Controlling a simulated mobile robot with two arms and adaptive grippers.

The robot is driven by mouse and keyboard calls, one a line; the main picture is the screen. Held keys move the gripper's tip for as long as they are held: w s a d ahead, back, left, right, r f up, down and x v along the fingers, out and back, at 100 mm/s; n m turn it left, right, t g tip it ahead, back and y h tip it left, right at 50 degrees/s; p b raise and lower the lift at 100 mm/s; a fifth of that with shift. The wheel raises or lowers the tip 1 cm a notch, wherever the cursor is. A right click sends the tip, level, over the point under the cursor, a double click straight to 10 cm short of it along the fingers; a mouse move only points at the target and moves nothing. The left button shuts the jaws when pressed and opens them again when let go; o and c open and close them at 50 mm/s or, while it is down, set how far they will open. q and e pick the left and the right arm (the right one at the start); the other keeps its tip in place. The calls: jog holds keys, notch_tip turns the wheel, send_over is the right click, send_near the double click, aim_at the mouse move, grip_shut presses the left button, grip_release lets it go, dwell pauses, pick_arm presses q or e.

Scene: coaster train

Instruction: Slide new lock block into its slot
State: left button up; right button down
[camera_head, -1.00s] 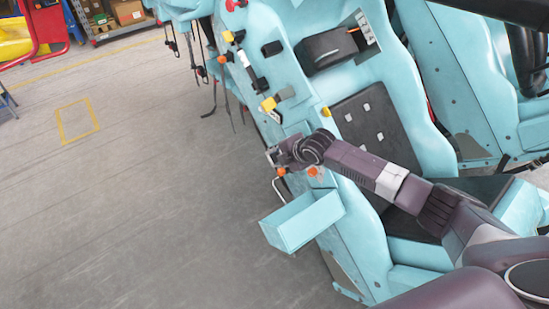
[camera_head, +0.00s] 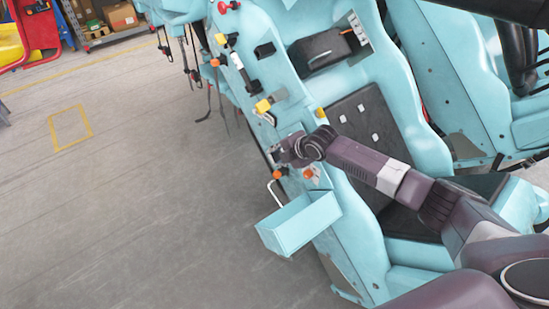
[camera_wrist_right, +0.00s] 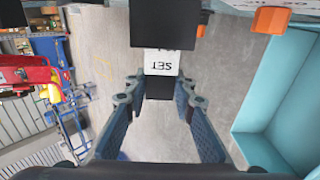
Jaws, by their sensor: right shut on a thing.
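My right gripper (camera_head: 283,153) is at the left edge of the pale blue seat unit (camera_head: 335,190), just above two orange knobs (camera_head: 308,173). In the right wrist view my right gripper (camera_wrist_right: 160,88) is shut on a dark block (camera_wrist_right: 160,90), which I take to be the lock block. A white label reading "SET" (camera_wrist_right: 160,64), upside down, is just beyond it, below a larger black part (camera_wrist_right: 165,24). I cannot tell whether the block touches that part. The slot cannot be made out. My left gripper is not in view.
A pale blue open bin (camera_head: 290,241) hangs below the gripper; it also shows at the right of the wrist view (camera_wrist_right: 290,90). Yellow (camera_head: 264,105) and red (camera_head: 223,8) knobs line the edge above.

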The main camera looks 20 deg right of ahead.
jog(key=shift+w+d+b, duration=0.35)
jog(key=shift+d+b, duration=0.1)
jog(key=shift+d, duration=0.35)
jog(key=shift+d, duration=0.2)
jog(key=c, duration=1.5)
grip_release()
jog(key=shift+c, duration=0.2)
jog(key=v, duration=1.2)
jog(key=shift+s+a, duration=0.1)
